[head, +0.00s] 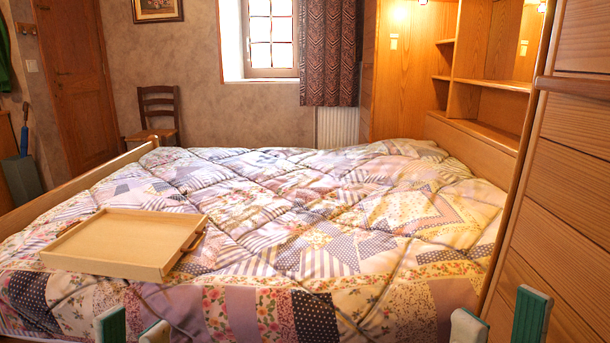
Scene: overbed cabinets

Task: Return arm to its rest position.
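My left gripper (132,328) shows at the bottom edge, left of the middle, as two green and grey fingertips. They stand apart with nothing visible between them. My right gripper (499,322) shows at the bottom right with its two fingertips also apart and nothing visible between them. Both grippers are in front of the near side of the bed, and the arms behind them are out of the picture. A light wooden tray (128,236) lies on the quilt at the left, apart from both grippers.
The bed with its patchwork quilt (330,263) fills the middle. A tall wooden cabinet front (565,190) stands close at the right, near my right gripper. Open shelves (495,84) are at the back right. A wooden chair (158,112) stands by the far wall.

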